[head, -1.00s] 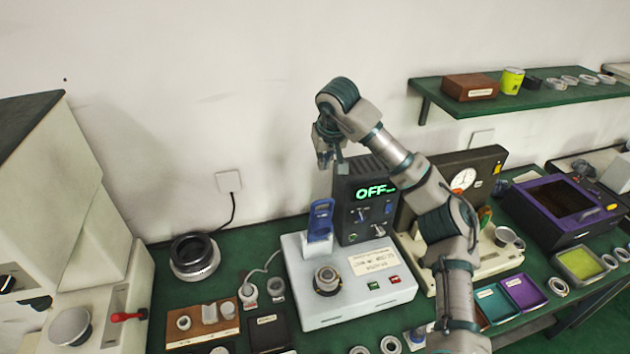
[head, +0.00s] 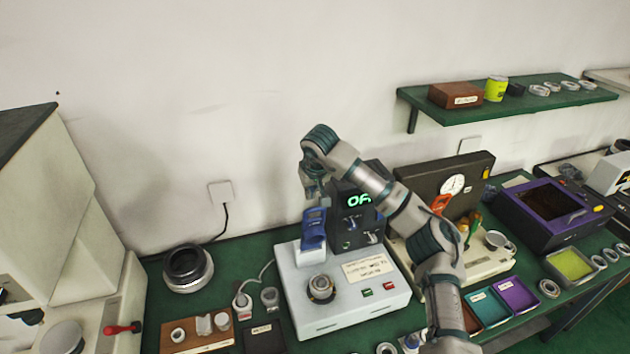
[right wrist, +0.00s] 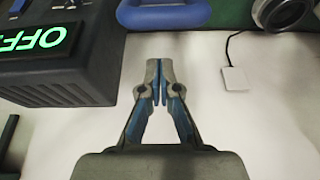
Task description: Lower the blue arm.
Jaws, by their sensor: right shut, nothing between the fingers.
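The blue arm (head: 313,230) stands upright on the white machine (head: 352,294) in the head view, beside a dark box whose green display (head: 359,200) is partly hidden by my arm. In the right wrist view the blue arm's looped handle (right wrist: 172,15) shows at the top. My right gripper (head: 313,193) is just above the blue arm in the head view. In the right wrist view my right gripper (right wrist: 164,98) is shut and empty, with its fingertips below the blue handle in the picture and apart from it. My left gripper is not in view.
A black-and-silver ring (head: 188,268) stands on the green table at left. A dark gauge unit (head: 420,178) is right of the display box. A green shelf (head: 520,109) hangs on the wall. A wooden tray (head: 197,335) with small parts lies at front left.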

